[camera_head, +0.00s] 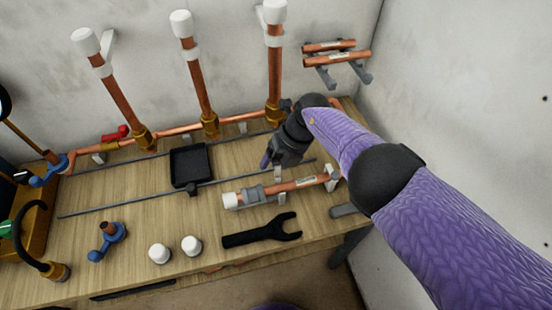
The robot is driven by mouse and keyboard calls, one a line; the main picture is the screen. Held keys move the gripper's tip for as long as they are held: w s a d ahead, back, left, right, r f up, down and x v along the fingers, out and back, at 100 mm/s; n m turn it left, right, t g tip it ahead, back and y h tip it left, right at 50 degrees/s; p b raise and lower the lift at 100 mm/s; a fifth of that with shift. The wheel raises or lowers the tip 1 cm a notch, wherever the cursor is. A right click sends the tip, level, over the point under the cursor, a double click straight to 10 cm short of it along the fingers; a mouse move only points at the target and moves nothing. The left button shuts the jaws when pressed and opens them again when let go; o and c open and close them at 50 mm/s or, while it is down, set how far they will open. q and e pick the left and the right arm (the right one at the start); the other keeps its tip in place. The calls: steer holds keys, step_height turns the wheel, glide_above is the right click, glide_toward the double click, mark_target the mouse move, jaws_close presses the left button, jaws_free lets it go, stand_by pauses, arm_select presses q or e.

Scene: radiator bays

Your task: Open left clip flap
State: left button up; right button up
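A short copper pipe (300,184) with a white end lies in a grey holder near the front right of the bench. The holder's left clip (252,194) is a grey piece around the pipe near its white end. Its right clip (330,180) is at the other end. I cannot tell whether the left clip's flap is open or shut. My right gripper (273,160) hangs just above and behind the pipe, pointing down and left, apart from the left clip as far as I can see. Its fingers are small and partly hidden. My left gripper is not in view.
A black tray (190,166) sits left of my gripper. A black wrench (262,230) and two white caps (160,253) lie in front. Three upright copper pipes (197,80) stand at the back. A wall rack (337,54) holds two pipes.

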steer(key=shift+r, duration=0.1)
steer(key=shift+r, duration=0.2)
steer(key=p+v, duration=0.8)
steer(key=v, duration=0.1)
steer(key=shift+r, duration=0.15)
steer(key=shift+d, duration=0.15)
